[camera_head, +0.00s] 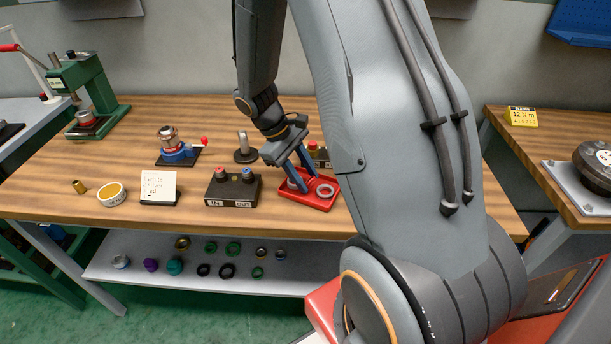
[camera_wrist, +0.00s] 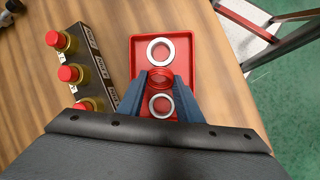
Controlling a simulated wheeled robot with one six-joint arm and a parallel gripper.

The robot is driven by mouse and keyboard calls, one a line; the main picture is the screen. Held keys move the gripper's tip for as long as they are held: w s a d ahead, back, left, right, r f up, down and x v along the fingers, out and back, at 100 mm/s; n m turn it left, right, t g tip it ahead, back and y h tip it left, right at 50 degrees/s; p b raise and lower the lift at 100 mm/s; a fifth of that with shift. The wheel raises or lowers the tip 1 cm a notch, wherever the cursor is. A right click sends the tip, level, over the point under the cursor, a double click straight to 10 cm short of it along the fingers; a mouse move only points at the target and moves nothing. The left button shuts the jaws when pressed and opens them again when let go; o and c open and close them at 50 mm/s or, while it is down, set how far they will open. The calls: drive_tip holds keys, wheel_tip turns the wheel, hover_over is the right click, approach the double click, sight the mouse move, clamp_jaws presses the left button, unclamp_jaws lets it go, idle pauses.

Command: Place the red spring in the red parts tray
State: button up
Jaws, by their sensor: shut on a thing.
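The red spring (camera_wrist: 160,80) is a ring of red coils in the wrist view. My gripper (camera_wrist: 160,83) is shut on it, with a blue finger on each side. The red parts tray (camera_wrist: 141,50) lies directly below the spring on the wooden bench. The tray holds two silver rings, one (camera_wrist: 160,52) toward its far end and one (camera_wrist: 161,105) nearer my gripper. From the wrist view I cannot tell whether the spring touches the tray. In the head view my gripper (camera_head: 302,183) reaches down over the red tray (camera_head: 322,205), and its fingers hide the spring.
A dark block with several red-capped brass fittings (camera_wrist: 72,72) stands left of the tray in the wrist view. In the head view an IN/OUT block (camera_head: 232,189) and a blue vise (camera_head: 178,150) stand to the left. The bench edge is close to the tray.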

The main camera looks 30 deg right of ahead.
drive_tip(key=shift+f, duration=0.15)
drive_tip(key=o, duration=1.1)
drive_tip(key=b+v, duration=0.3)
drive_tip(key=v, duration=0.9)
drive_tip(key=s+a+f+m+t+y, duration=0.3)
drive_tip(key=s+a+m+t, duration=0.1)
drive_tip(key=s+a, duration=0.5)
drive_tip(key=shift+s+y, duration=0.4)
drive_tip(key=shift+s, duration=0.5)
drive_tip(key=shift+f, duration=0.1)
